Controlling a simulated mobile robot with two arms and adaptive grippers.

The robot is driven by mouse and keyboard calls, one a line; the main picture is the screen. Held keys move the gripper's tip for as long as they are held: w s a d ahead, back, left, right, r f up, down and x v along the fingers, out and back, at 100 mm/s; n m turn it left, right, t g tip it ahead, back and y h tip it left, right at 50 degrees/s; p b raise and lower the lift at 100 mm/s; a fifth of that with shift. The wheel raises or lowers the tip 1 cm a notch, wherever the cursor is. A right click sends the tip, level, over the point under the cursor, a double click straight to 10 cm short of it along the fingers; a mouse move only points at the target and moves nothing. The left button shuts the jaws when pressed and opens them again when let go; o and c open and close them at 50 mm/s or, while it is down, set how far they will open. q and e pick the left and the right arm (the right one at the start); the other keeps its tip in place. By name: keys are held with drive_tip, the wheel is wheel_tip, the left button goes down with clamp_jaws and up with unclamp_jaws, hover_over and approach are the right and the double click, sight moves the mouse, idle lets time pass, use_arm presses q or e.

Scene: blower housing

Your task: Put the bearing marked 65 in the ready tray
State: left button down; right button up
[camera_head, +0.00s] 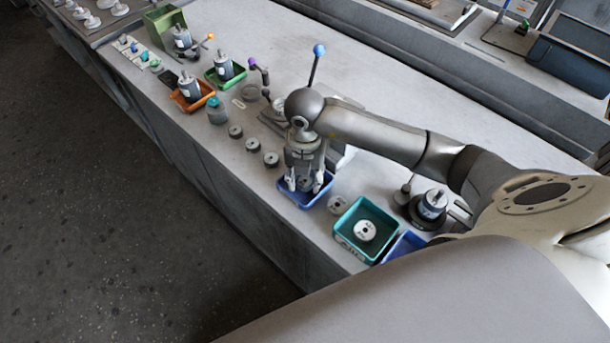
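Several round grey bearings stand on the bench: a row of three (235,131), (252,145), (271,159) left of my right arm, and one lighter disc (337,204) beside the teal tray. Another light disc (364,230) lies in the teal tray (388,219), which has a pale label on its front, too small to read. I cannot read which bearing is marked 65, or which tray is the ready tray. My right gripper (305,187) points down over a blue tray (321,201), fingers spread apart; what lies between them is unclear. My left gripper is out of view.
Another blue tray (404,246) is partly hidden by my arm. A dark round stand with a motor (433,204) is right of the teal tray. Motors stand in orange (180,101) and green (236,79) trays farther left. A blue-knobbed rod (314,65) rises behind my gripper.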

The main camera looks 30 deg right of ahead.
sight(305, 180)
drive_tip(key=shift+r, duration=0.15)
wheel_tip(305, 180, up, 12)
drive_tip(key=b, duration=0.1)
drive_tip(key=shift+b, duration=0.3)
idle(0.7)
